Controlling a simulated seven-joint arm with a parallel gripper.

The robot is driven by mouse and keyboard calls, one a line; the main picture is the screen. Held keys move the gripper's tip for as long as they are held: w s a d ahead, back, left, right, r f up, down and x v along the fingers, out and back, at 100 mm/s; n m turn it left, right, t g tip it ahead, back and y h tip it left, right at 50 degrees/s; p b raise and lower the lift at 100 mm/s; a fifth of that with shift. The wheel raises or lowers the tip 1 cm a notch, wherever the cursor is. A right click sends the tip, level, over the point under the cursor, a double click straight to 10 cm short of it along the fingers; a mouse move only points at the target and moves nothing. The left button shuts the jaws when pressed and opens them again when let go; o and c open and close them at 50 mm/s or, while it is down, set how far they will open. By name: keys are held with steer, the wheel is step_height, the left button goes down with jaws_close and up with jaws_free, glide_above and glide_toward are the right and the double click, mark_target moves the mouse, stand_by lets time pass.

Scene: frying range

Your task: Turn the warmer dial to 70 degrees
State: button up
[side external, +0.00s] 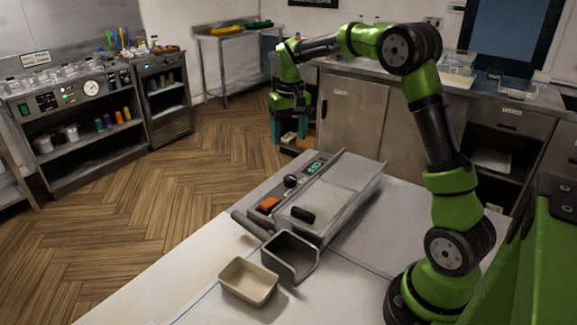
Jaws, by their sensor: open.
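The metal warmer (345,185) stands on the white table, with a narrow control panel along its left side. A round black dial (291,181) sits on that panel, between a small green-lit display (314,168) and an orange switch (268,204). The dial's pointer and the display's reading are too small to make out. My gripper (289,134) hangs above and beyond the panel, teal fingers pointing down. It is open and empty, apart from the dial.
The white table (150,275) is clear at front left. Steel counters line the back.

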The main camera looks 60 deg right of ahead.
mark_target(290, 177)
steer(key=shift+g, duration=0.3)
steer(key=f, duration=0.5)
steer(key=d+f, duration=0.1)
steer(key=f, duration=0.4)
steer(key=w+d+f, duration=0.1)
steer(key=f, duration=0.4)
steer(key=shift+w+d, duration=0.1)
steer(key=c, duration=1.1)
steer(key=shift+o, duration=0.2)
